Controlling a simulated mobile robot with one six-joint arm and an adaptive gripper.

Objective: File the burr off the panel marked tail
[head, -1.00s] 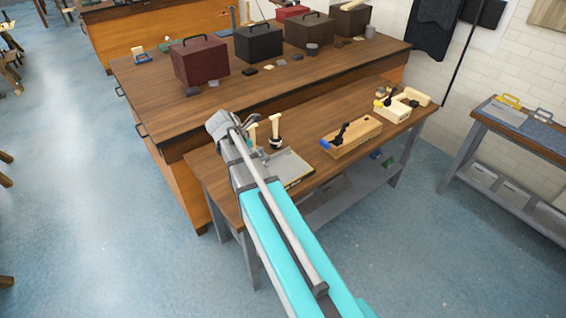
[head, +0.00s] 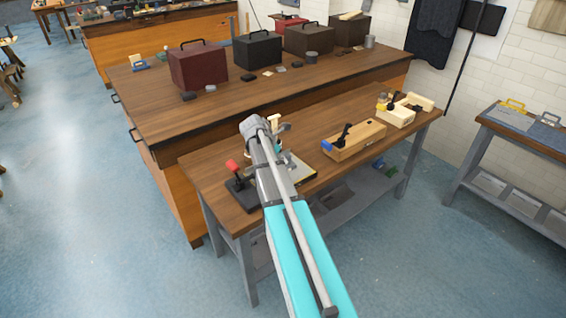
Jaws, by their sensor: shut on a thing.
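My gripper (head: 284,127) is over the near bench, seen from behind my arm. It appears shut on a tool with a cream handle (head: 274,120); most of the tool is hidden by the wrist. A grey plate with a yellow edge (head: 301,172) lies on the bench, partly behind my arm. A wooden block (head: 360,142) with a black lever and a blue end sits right of the gripper. A paler wooden piece (head: 397,117) stands farther right. I can read no mark reading tail, and no burr is discernible.
A black fixture with a red knob (head: 239,180) stands left of my arm on the near bench (head: 207,167). Behind it, a larger bench carries a dark red box (head: 198,66), a black box (head: 258,46) and brown boxes. A side table (head: 530,138) stands at right.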

